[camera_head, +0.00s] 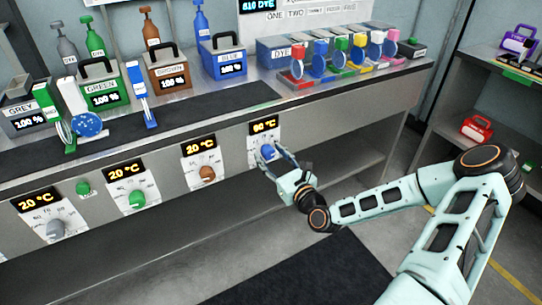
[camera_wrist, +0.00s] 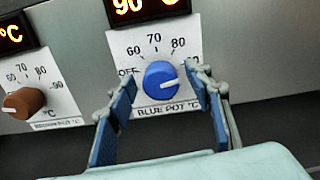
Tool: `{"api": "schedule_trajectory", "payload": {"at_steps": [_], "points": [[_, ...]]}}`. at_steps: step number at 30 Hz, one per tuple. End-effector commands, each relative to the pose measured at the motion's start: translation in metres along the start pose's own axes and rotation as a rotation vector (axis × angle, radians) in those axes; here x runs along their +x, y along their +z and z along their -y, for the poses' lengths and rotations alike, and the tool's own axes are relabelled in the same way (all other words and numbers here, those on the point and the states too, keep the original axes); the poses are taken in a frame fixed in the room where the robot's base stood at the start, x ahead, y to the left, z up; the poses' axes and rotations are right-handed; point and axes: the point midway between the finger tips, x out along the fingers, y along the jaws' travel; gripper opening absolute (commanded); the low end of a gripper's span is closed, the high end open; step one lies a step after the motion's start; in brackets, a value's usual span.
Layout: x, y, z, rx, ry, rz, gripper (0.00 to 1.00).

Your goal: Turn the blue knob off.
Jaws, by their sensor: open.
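The blue knob (camera_wrist: 160,78) is on a white dial labelled BLUE POT °C. Its white mark points right, away from OFF on the left. The orange display (camera_wrist: 148,6) above it reads 90. My gripper (camera_wrist: 163,83) is open, with one blue-padded finger on each side of the knob. I cannot tell whether the pads touch it. In the head view the blue knob (camera_head: 267,152) is on the bench front, partly covered by my gripper (camera_head: 271,158).
To the left are brown (camera_head: 207,173), green (camera_head: 137,198) and grey (camera_head: 56,228) knobs under displays reading 20 °C. A small green button (camera_head: 83,188) sits between the grey and green dials. Pots, bottles and coloured holders stand on the bench above. Open floor lies in front.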

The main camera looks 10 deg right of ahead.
Motion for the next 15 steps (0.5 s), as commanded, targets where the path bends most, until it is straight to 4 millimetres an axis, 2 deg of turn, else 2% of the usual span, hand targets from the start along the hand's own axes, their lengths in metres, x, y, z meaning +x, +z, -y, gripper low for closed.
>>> {"api": "schedule_trajectory", "payload": {"at_steps": [4, 15], "points": [[-0.0002, 0.0001, 0.0002, 0.000, 0.000, 0.000, 0.45], [-0.0004, -0.0001, 0.0002, 0.000, 0.000, 0.000, 0.05]]}}
